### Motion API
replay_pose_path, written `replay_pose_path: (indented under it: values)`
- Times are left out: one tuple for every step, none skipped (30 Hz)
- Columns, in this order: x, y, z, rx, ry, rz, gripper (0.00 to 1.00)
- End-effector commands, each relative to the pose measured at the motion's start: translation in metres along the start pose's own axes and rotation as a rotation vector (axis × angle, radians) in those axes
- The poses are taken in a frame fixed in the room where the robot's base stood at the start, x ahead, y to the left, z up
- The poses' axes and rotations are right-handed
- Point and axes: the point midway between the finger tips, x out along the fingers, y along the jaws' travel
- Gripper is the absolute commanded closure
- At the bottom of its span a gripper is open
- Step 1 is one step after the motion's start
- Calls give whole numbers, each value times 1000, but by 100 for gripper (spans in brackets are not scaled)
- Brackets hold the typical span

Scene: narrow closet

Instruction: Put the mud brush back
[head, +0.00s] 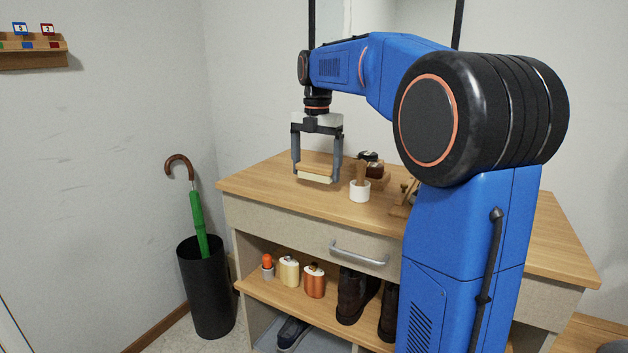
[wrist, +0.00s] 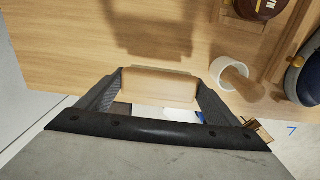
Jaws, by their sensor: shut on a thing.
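My gripper (head: 317,168) is shut on a wooden-backed brush (head: 315,173) with a pale underside, held level above the dresser top. I take it for the mud brush, though no label shows. In the wrist view, the brush (wrist: 158,86) lies across between the two fingers of my gripper (wrist: 160,92). A white cup (head: 359,193) stands on the top just to its right, with a wooden handle (head: 361,174) in it. The cup also shows in the wrist view (wrist: 224,70).
The top's left end is clear. Bottles (head: 289,271) and dark boots (head: 352,296) stand on the shelf below. A black bin (head: 205,290) with a green umbrella (head: 198,222) stands left.

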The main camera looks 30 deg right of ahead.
Motion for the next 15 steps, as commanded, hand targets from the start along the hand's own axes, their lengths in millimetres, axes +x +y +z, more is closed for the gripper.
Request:
replay_pose_path:
  values:
    - [5,0,0,0,1,-2,32]
    - [9,-1,0,0,2,-2,32]
    - [15,0,0,0,2,-2,32]
    - [19,0,0,0,2,-2,32]
    - [24,-1,0,0,2,-2,32]
    - [29,0,0,0,2,-2,32]
    - [32,0,0,0,1,-1,32]
    - [34,0,0,0,1,-1,32]
    - [36,0,0,0,1,-1,32]
    - [36,0,0,0,1,-1,32]
    - [36,0,0,0,1,-1,32]
    - [36,0,0,0,0,0,32]
    - [36,0,0,0,0,0,32]
    - [36,0,0,0,0,0,32]
    - [36,0,0,0,0,-1,32]
